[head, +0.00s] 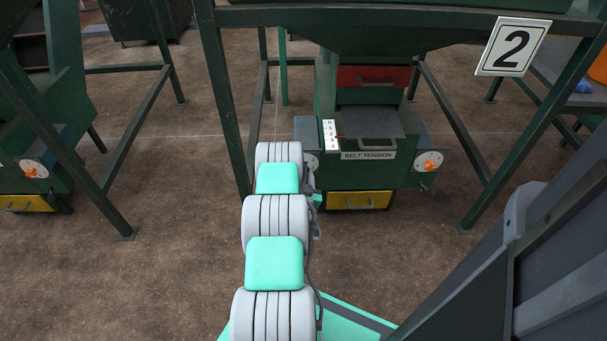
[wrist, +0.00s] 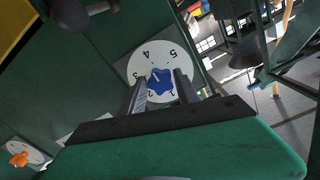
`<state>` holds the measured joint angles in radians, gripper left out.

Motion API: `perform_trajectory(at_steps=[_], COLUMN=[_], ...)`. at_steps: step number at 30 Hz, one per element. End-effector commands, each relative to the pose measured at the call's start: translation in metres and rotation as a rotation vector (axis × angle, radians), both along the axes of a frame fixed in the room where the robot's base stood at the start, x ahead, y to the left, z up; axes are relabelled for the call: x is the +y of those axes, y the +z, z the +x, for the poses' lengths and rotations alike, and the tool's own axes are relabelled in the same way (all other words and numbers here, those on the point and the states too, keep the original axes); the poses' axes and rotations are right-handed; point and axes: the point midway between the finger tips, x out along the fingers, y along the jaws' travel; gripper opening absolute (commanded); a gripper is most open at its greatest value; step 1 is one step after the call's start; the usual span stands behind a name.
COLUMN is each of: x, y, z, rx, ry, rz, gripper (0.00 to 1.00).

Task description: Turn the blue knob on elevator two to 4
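In the wrist view the blue knob (wrist: 160,82) sits at the middle of a round white dial (wrist: 150,60) with black numbers, seen tilted and nearly upside down. My gripper (wrist: 160,84) is open, one finger on each side of the knob. I cannot tell whether the fingers touch it. In the head view my arm covers the gripper and the knob; part of the dial (head: 311,160) shows on elevator two (head: 340,178).
The number 2 sign (head: 513,46) hangs on the green frame. Elevator two also has an orange knob (head: 430,163), a belt tension scale (head: 330,135) and a yellow drawer (head: 359,200). Green frame legs (head: 225,95) stand close left of my arm.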

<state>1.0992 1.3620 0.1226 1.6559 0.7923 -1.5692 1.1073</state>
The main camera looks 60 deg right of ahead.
Motion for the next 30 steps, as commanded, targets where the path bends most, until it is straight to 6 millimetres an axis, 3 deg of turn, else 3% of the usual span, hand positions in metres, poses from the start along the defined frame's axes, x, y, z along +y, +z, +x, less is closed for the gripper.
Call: perform_trajectory(at_steps=[6,17,30], x=[0.000,0.005,0.066], y=[0.000,0.001,0.001], z=[0.000,-0.003,-0.034], rx=[0.001,0.001,0.001], ry=[0.000,0.001,0.000], rz=[0.000,0.002,0.000], gripper=[0.56,0.56,0.56])
